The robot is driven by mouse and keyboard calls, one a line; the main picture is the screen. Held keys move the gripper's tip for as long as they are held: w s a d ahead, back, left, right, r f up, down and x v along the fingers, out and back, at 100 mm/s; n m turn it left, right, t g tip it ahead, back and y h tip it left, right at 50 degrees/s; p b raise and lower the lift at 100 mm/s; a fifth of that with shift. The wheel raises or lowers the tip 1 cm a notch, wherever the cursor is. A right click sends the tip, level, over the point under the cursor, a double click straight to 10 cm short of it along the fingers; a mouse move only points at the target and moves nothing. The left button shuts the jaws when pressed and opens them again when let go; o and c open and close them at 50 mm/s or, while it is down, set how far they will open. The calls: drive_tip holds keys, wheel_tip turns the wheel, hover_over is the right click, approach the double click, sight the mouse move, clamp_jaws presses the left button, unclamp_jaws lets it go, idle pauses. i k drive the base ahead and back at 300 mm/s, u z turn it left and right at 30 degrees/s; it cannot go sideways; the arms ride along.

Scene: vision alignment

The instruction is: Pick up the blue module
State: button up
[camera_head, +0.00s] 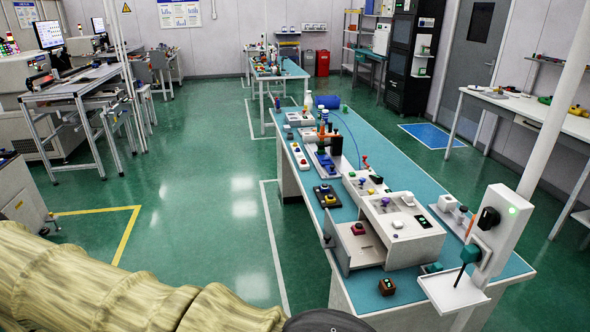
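A long workbench with a blue-green top (350,123) runs away from me right of centre and carries several devices. I cannot tell for sure which thing is the blue module. A blue cylinder (327,101) lies near the far end of the bench. A board with blue parts (323,161) sits at mid-bench on the left side. A teal piece (470,254) is at the white stand at the near right. My arm, in a tan sleeve, crosses the lower left and ends in a dark part at the bottom edge. My gripper's fingers do not show.
A white box with an open front drawer (359,249) stands on the near bench, its drawer at the left edge. A white post (553,110) rises at the right. Green floor (205,200) is clear left of the bench. Another bench (277,71) stands behind.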

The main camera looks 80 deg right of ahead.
sight(323, 188)
drive_tip(key=i, duration=0.2)
drive_tip(key=z, duration=2.45)
